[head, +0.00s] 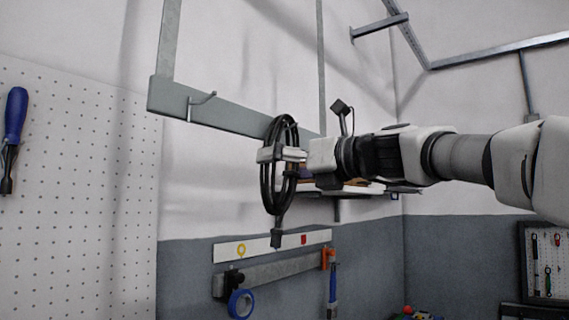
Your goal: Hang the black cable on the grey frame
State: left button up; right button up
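A coiled black cable (267,188) hangs upright in the middle of the head view, its plug end pointing down. My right gripper (282,155) comes in from the right and is shut around the side of the coil. The grey frame (235,116) is a flat bar on two uprights, behind and above the coil. A small metal hook (203,99) sticks out from its left part. The coil is to the right of the hook and lower, apart from it. The top of the coil overlaps the bar in the picture. My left gripper is not in view.
A white pegboard (80,190) with a blue screwdriver (14,125) is at the left. A shelf (365,189) is behind my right gripper. Below hang a blue tape roll (241,303) and tools on a rail (268,271). The wall around the hook is clear.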

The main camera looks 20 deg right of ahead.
jog(key=shift+s+d+r, duration=0.1)
jog(key=shift+s+r, duration=0.05)
jog(key=shift+r, duration=0.05)
